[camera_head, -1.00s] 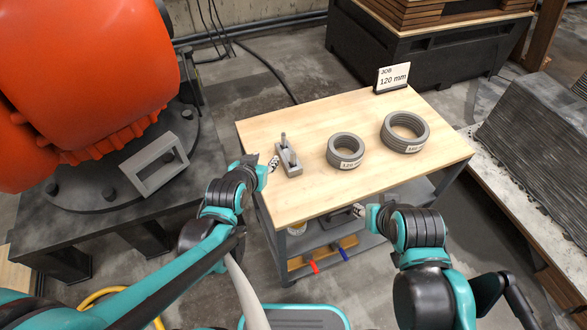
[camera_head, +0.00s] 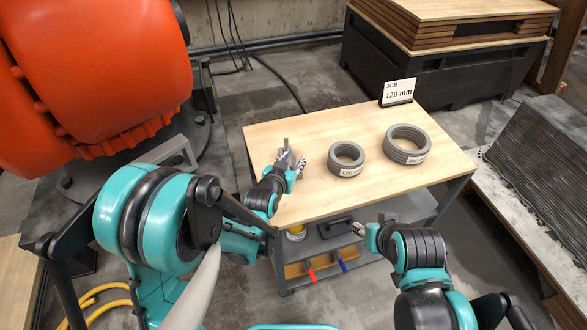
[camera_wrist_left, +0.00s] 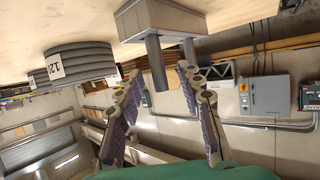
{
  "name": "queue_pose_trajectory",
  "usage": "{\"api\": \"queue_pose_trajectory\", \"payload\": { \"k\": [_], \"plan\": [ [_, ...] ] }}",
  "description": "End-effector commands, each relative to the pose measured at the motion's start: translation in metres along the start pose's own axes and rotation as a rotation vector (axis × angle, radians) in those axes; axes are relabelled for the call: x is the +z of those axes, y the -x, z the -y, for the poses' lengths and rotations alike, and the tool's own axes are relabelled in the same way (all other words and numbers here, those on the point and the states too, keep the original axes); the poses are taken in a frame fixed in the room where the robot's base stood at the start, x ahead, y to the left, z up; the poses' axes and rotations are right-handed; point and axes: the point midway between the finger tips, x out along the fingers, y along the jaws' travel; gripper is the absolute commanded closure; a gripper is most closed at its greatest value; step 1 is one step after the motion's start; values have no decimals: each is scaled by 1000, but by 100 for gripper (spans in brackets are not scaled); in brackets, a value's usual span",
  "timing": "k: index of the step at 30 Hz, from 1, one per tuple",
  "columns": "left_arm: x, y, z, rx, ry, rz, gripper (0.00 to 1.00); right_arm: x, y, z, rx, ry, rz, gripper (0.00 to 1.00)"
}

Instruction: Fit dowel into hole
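A grey block (camera_wrist_left: 150,18) with two upright grey dowels stands on the wooden table (camera_head: 400,185). The left wrist view is upside down, so the near dowel (camera_wrist_left: 156,62) and the second dowel (camera_wrist_left: 189,50) point downward there. In the head view my left gripper (camera_head: 290,160) is at the block and hides most of it; one dowel (camera_head: 286,144) shows. In the left wrist view my left gripper (camera_wrist_left: 160,72) is open, its fingers on either side of the near dowel without visible contact. My right gripper (camera_head: 358,229) is beside the table's front edge; its finger state is unclear.
A small ring stack (camera_head: 346,171) and a larger ring stack (camera_head: 406,158) stand right of the block. A job sign (camera_head: 398,92) reading 120 mm stands at the back edge. The table's front right is clear. A large orange machine (camera_head: 90,80) stands at left.

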Motion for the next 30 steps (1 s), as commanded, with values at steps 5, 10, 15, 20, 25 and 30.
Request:
{"api": "queue_pose_trajectory", "payload": {
  "k": [5,10,15,20,25,30],
  "plan": [
    [0,-10,0,0,0,0,63,2,-3,0,0,0,0,60],
    [-1,-10,0,0,0,0,63,2,-2,0,0,0,0,60],
    [-1,-10,0,0,0,0,100,2,-2,0,0,0,0,60],
    [-1,-10,0,0,0,0,100,2,-2,0,0,0,0,60],
    [-1,-10,0,0,0,0,100,1,-2,0,0,0,0,60],
    [-10,-6,0,0,0,0,100,-2,3,0,0,0,0,60]
  ]
}}
